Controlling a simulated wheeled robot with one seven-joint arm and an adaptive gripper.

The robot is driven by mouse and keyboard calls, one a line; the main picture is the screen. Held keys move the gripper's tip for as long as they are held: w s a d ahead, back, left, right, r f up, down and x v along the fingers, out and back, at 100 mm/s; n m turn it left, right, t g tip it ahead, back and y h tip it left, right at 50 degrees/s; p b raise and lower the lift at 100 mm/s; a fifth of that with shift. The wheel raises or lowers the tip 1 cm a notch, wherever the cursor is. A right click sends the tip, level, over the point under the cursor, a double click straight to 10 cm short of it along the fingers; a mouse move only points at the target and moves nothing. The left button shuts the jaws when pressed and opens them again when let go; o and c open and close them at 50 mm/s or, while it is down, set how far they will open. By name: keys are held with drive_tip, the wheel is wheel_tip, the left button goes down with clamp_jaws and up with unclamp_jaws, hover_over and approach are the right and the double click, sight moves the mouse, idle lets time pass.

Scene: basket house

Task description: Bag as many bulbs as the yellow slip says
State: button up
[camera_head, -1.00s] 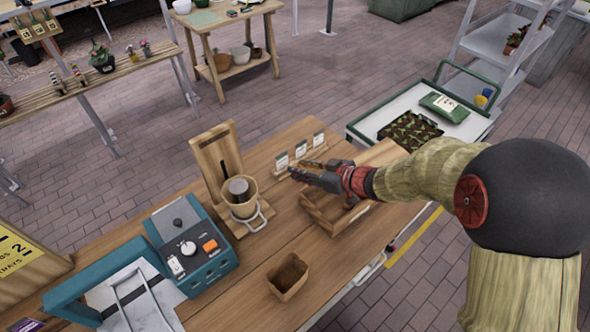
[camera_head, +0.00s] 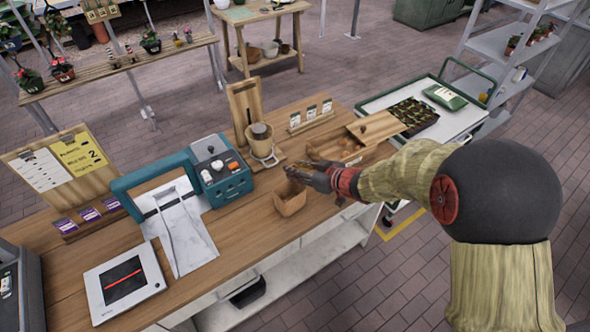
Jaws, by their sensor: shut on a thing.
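A brown open-topped bag (camera_head: 290,199) stands on the bench front. My gripper (camera_head: 291,173) is just above the bag's rim, shut on a small brown thing that looks like a bulb, mostly hidden by the fingers.
A teal machine (camera_head: 222,172) and a wooden stand with a cup (camera_head: 259,134) are behind the bag. A white sheet in a teal frame (camera_head: 184,232) and a screen device (camera_head: 124,284) are at left. Bare bench (camera_head: 235,228) lies left of the bag.

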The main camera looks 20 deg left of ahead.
drive_tip(key=shift+w+f+b, duration=0.15)
drive_tip(key=shift+f+b, duration=0.5)
drive_tip(key=shift+f, duration=0.2)
wheel_tip(320, 180, down, 4)
drive_tip(key=b, duration=0.4)
drive_tip(key=shift+f+b, duration=0.1)
drive_tip(key=shift+b, duration=0.3)
drive_tip(key=o, duration=1)
drive_tip(key=v, duration=1.2)
